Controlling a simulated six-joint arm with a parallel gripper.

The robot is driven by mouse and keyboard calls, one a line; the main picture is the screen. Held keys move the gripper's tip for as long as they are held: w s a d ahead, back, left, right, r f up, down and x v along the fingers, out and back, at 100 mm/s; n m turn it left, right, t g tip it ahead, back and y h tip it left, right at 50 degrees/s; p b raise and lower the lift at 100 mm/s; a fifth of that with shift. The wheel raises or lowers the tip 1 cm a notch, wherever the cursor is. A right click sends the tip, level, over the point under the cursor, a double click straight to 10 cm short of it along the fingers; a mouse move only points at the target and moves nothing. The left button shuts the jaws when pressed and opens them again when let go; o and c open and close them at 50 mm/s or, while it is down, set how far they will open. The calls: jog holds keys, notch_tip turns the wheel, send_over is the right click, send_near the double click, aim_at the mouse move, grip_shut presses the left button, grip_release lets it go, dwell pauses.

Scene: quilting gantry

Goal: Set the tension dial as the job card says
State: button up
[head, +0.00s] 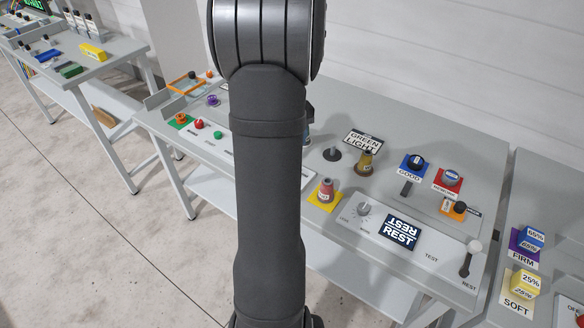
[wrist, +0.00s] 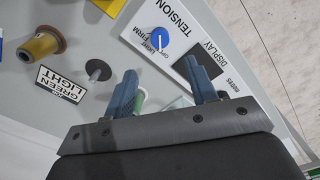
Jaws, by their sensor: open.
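The tension dial (wrist: 160,38) is a round blue knob with a white mark, on a pale panel lettered TENSION. Small words beside it include FIRM and what looks like LIGHT. I cannot tell for sure which word the mark points to. A card (wrist: 60,83) reads GREEN LIGHT under a smaller line too small to read; it also lies on the bench in the head view (head: 363,142). My gripper (wrist: 159,69) is open, its two blue-grey fingers apart, just below the dial in the wrist view and not touching it. In the head view my arm hides the dial and gripper.
A dark display (wrist: 197,72) sits beside the dial. A dark peg (wrist: 98,70) and a yellow-brown spool (wrist: 42,45) stand to the left. Something green and white shows between the fingers. In the head view, a REST sign (head: 400,232) and a lever (head: 470,258) are at right.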

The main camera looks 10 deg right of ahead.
notch_tip(320, 180, down, 12)
jog(key=shift+r, duration=0.15)
jog(key=shift+c, duration=0.4)
jog(key=c, duration=0.9)
jog(key=shift+m, duration=0.3)
jog(key=m, duration=0.3)
jog(key=shift+m, duration=2.6)
jog(key=shift+r, duration=0.1)
